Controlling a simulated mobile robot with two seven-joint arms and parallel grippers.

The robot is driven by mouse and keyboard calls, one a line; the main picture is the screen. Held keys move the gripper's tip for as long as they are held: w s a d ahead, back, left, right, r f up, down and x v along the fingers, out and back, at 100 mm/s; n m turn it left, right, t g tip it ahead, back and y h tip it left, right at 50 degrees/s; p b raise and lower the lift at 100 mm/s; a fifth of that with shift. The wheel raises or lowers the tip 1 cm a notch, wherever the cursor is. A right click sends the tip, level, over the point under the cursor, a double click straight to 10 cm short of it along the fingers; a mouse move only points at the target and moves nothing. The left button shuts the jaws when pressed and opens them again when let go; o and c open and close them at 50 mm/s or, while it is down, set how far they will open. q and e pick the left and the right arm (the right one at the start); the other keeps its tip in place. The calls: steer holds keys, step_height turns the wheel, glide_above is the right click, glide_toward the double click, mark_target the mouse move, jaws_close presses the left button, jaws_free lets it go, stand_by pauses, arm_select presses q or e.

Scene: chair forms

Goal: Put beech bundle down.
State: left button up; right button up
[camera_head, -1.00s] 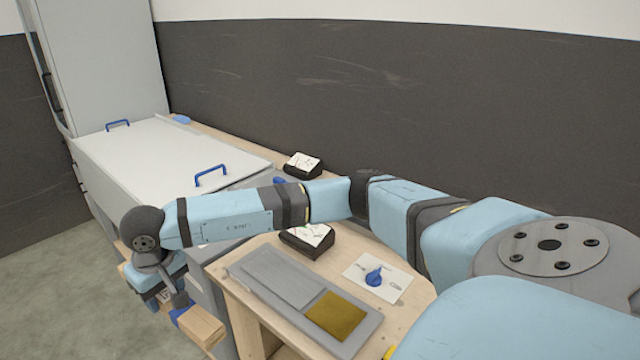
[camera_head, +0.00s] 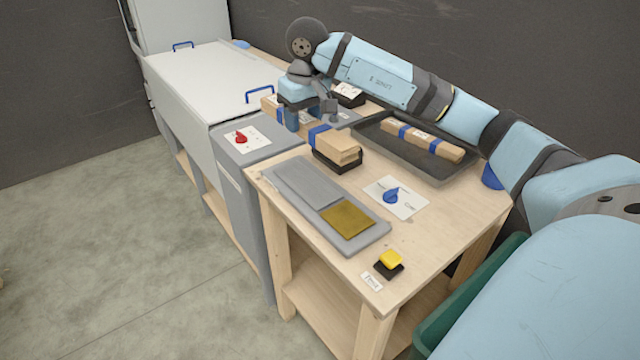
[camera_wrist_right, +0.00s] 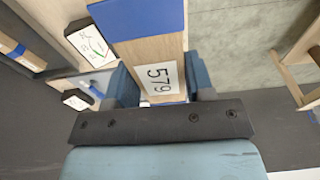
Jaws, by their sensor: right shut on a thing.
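The beech bundle (camera_head: 340,146) is a long pale wood block with blue bands. In the right wrist view the bundle (camera_wrist_right: 147,55) sits between the two fingers (camera_wrist_right: 160,92), with a white label reading 579 and a blue band beyond. A second banded bundle (camera_head: 422,139) lies in a dark tray (camera_head: 456,172). My left gripper is not in view.
The wooden bench (camera_head: 440,228) bears a grey plate (camera_head: 290,182) with a gold square (camera_head: 346,220), a blue knob (camera_head: 391,196) and a yellow button (camera_head: 390,258). A red knob (camera_head: 241,137) is on the grey cabinet. A green bin (camera_head: 470,297) stands right.

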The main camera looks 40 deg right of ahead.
steer(key=shift+s+d+r, duration=0.1)
steer(key=shift+d, duration=0.3)
glide_above(309, 198)
step_height(309, 198, down, 15)
steer(key=shift+s, duration=0.15)
step_height(309, 198, down, 4)
steer(key=shift+r, duration=0.1)
steer(key=shift+f, duration=0.35)
steer(key=shift+b, duration=0.35)
steer(key=shift+f, duration=0.15)
steer(key=o, duration=1.1)
